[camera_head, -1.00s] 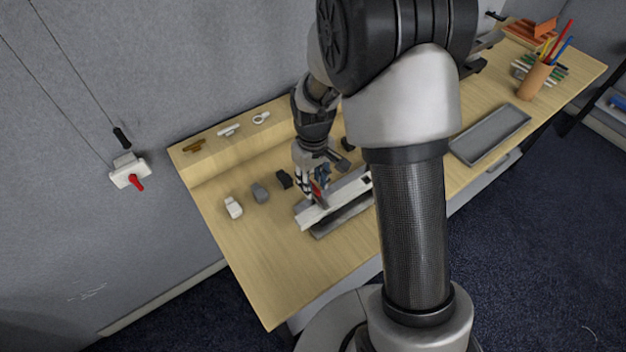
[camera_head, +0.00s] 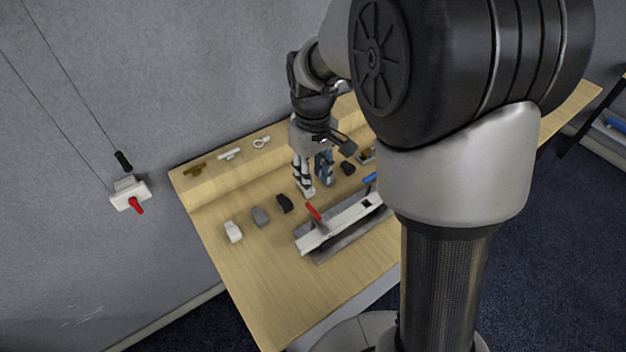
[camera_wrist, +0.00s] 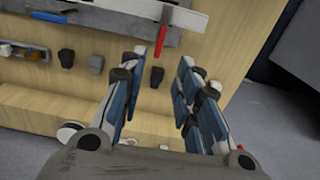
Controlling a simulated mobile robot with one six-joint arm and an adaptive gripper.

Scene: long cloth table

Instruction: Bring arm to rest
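My gripper (camera_head: 316,184) hangs above the wooden table, its fingers pointing down, behind the long pale bar with the red handle. Nothing is held. My arm's large links cover the right part of the table in the head view.
The wooden table (camera_head: 250,290) holds a long pale bar (camera_head: 340,222) with a red handle (camera_head: 313,211). Left of it stand a white block (camera_head: 233,231), a grey block (camera_head: 260,216) and a black block (camera_head: 284,203). A back ledge (camera_head: 215,172) carries small fittings. The front left table is clear.

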